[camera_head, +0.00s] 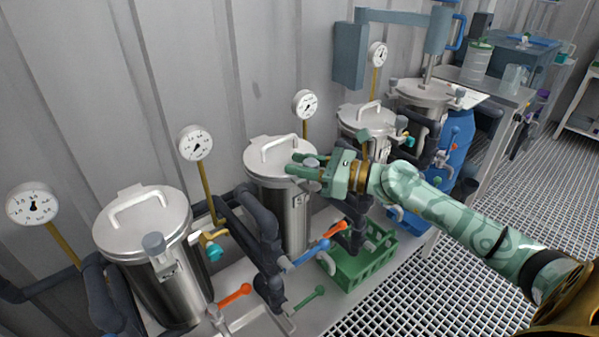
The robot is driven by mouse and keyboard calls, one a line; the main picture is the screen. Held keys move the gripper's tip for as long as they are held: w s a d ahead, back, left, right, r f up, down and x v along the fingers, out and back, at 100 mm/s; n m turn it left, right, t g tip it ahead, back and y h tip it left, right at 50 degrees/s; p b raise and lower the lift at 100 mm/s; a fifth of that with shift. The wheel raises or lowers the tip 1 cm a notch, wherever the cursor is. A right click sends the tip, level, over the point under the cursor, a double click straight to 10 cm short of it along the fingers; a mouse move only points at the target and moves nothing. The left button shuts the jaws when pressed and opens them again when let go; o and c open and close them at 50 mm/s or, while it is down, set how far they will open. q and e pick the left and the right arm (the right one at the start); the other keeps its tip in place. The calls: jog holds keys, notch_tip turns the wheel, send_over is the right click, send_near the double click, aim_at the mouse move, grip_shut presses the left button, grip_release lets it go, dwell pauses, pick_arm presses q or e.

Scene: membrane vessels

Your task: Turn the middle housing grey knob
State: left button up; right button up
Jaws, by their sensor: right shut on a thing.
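The middle housing (291,214) is an upright steel cylinder with a pale lid and a bar handle (279,144). Its grey knob (312,162) sits at the lid's right front edge. My right gripper (306,168), pale green, comes in from the right at lid height, and its fingers are shut on the grey knob. The fingers hide part of the knob and the lid edge below it. My left gripper is not in view.
More vessels stand behind my right arm. Dark pipes with blue (311,253), orange (235,295) and green levers fill the front. A green crate (352,276) sits below my arm.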

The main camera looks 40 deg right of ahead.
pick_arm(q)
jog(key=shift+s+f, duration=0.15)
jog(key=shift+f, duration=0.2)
pick_arm(e)
jog(key=shift+y, duration=0.3)
jog(key=o, duration=1)
jog(key=shift+c, duration=0.2)
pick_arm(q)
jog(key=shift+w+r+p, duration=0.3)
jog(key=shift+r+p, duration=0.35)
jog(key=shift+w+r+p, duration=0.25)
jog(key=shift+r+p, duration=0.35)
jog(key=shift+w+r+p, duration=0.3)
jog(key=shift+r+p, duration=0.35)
pick_arm(e)
jog(key=v, duration=1.6)
jog(key=shift+d+r, duration=0.2)
